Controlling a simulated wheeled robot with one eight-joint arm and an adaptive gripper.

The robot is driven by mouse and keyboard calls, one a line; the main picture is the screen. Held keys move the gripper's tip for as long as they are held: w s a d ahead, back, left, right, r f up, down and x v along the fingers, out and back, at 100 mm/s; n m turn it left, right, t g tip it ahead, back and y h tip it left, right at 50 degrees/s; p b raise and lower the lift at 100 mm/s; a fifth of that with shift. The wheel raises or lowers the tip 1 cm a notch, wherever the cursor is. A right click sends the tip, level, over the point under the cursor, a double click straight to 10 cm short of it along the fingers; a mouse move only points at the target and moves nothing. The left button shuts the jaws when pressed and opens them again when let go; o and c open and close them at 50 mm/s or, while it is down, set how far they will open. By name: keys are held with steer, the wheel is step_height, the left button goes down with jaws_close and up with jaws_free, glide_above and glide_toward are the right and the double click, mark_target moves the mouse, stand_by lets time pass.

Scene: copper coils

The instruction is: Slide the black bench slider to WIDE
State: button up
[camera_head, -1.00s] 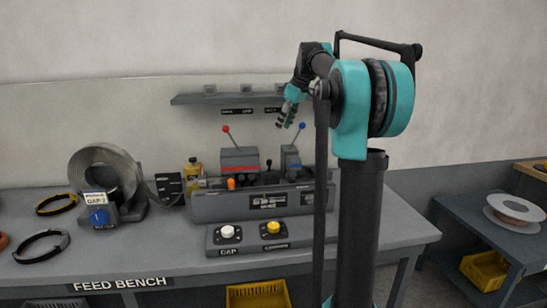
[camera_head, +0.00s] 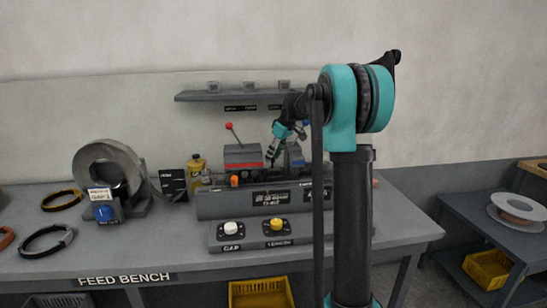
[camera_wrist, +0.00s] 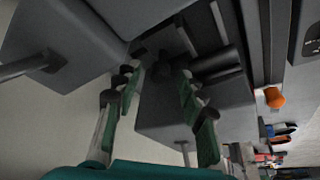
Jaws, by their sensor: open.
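I cannot pick out the black bench slider with certainty. The grey machine (camera_head: 225,206) stands on the feed bench, with several dark parts in its upper section and labels on its front too small to read. My gripper (camera_head: 271,160) is open and points down over the upper middle of this machine, right of the red-knobbed lever (camera_head: 230,127). In the wrist view my gripper (camera_wrist: 160,63) has its two green-backed fingers spread over dark cylindrical parts (camera_wrist: 215,60) between two grey blocks. I see nothing held between the fingers, and contact is not clear.
An orange knob (camera_head: 235,181) sits on the machine's front left; it also shows in the wrist view (camera_wrist: 274,97). A control box with a white button (camera_head: 231,227) and a yellow button (camera_head: 277,224) stands in front. A shelf (camera_head: 225,96) hangs above.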

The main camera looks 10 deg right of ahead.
steer(key=shift+w+a+f, duration=0.1)
steer(key=shift+f, duration=0.2)
steer(key=shift+c, duration=0.3)
jaws_close()
